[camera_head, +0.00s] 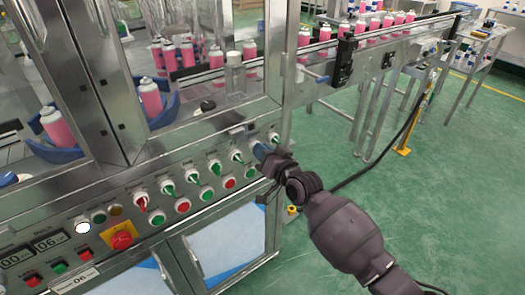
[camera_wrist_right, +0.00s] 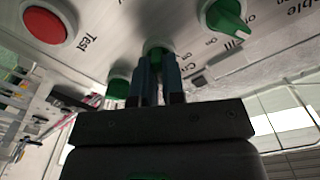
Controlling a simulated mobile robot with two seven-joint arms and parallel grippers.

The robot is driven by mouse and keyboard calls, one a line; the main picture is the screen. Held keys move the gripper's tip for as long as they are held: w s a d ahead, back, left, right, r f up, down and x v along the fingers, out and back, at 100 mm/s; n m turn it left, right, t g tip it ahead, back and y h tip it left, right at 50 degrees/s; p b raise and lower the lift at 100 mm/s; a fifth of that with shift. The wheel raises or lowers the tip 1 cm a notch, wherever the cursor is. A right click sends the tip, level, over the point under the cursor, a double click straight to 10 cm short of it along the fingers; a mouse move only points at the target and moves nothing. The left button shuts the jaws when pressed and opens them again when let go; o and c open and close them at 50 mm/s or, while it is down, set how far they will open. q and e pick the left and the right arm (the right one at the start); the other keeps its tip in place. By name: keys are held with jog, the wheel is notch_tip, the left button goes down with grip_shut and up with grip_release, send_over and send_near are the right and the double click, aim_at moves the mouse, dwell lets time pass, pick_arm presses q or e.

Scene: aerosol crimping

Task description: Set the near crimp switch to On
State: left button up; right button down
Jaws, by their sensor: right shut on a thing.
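My right gripper (camera_head: 261,153) reaches the control panel from the right. It is shut on a green rotary switch, which its fingers mostly hide in the head view. In the right wrist view the two blue-grey fingers (camera_wrist_right: 159,80) close around this green switch (camera_wrist_right: 157,46), and a partly hidden label beginning "Cr" lies beside it. The switch's pointer is covered, so I cannot tell its setting. Another green switch (camera_head: 273,137) sits just right of the gripper, and a further green switch (camera_head: 237,156) just left. My left gripper is not in view.
Green and red push buttons line the panel below the switches, including a green button (camera_head: 251,171) close to my gripper and a red button (camera_head: 229,182). Metal posts (camera_head: 283,60) rise behind. A conveyor (camera_head: 390,38) carries pink cans. The green floor (camera_head: 440,200) at right is open.

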dwell(0.3)
jog(key=c, duration=1.4)
grip_release()
jog(key=shift+o, duration=0.9)
jog(key=p+v, duration=0.1)
jog(key=v, duration=1)
jog(key=shift+p, duration=0.4)
